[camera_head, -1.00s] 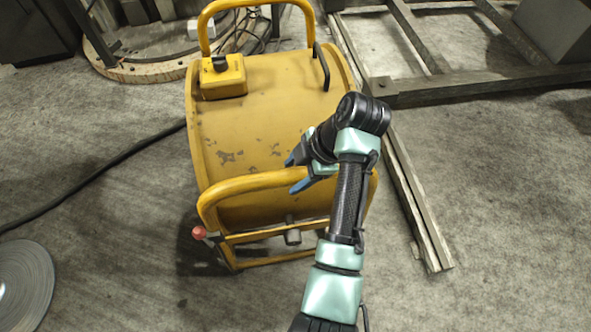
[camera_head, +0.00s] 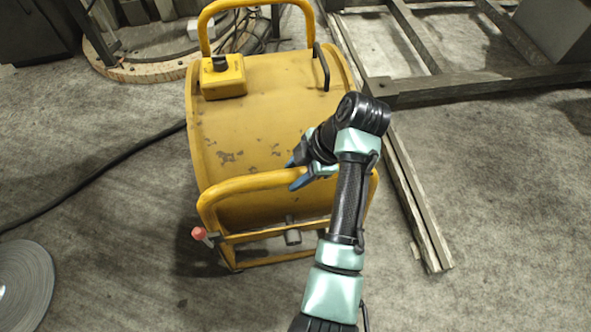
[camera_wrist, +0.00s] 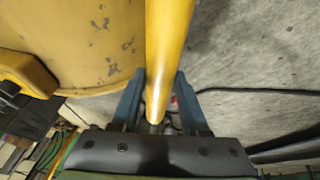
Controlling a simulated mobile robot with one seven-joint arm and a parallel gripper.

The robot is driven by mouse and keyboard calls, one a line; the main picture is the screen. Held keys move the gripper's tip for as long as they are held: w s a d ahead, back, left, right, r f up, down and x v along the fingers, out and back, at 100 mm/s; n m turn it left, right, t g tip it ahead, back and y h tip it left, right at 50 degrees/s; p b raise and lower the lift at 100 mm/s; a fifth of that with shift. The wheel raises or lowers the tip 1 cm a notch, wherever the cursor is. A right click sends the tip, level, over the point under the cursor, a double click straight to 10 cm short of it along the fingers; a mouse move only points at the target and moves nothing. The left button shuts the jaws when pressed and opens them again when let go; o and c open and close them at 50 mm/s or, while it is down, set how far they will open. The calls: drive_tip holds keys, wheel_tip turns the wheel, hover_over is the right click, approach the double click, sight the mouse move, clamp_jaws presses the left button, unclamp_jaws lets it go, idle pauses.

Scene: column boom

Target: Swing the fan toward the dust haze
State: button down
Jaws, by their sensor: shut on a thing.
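The fan (camera_head: 262,125) is a worn yellow drum in a tubular frame, standing on the floor in the middle of the head view. A yellow tube handle (camera_head: 235,186) arches over its near side. My gripper (camera_head: 295,174) reaches in from the right and is shut on this handle. In the wrist view the handle (camera_wrist: 169,40) runs between the two blue fingers of my gripper (camera_wrist: 159,85), one on each side. The drum (camera_wrist: 95,45) fills the upper left there. I can make out no distinct dust haze in either view.
A black cable (camera_head: 95,171) crosses the floor left of the fan. A grey disc (camera_head: 25,285) lies at the lower left. A wooden frame (camera_head: 480,84) lies close on the right, and a round wooden piece (camera_head: 150,72) behind left. The near right floor is clear.

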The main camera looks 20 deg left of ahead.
sight(254, 178)
idle(0.6)
drive_tip(key=s+a+p, duration=0.1)
drive_tip(key=a, duration=0.1)
drive_tip(key=s+a+m+p, duration=0.1)
drive_tip(key=s+a+p, duration=0.1)
drive_tip(key=s+a+m+t+p, duration=0.1)
drive_tip(key=a, duration=0.2)
drive_tip(key=shift+s+r, duration=0.15)
drive_tip(key=shift+r, duration=0.1)
drive_tip(key=s+a+m+t+p, duration=0.1)
drive_tip(key=s+a+m+p, duration=0.1)
drive_tip(key=a, duration=0.7)
drive_tip(key=shift+s+a+f+m, duration=0.2)
drive_tip(key=shift+a+m, duration=0.1)
drive_tip(key=shift+m, duration=0.5)
drive_tip(key=shift+c, duration=2.1)
unclamp_jaws()
drive_tip(key=shift+d+t, duration=0.1)
drive_tip(key=shift+t, duration=0.2)
drive_tip(key=shift+w, duration=0.1)
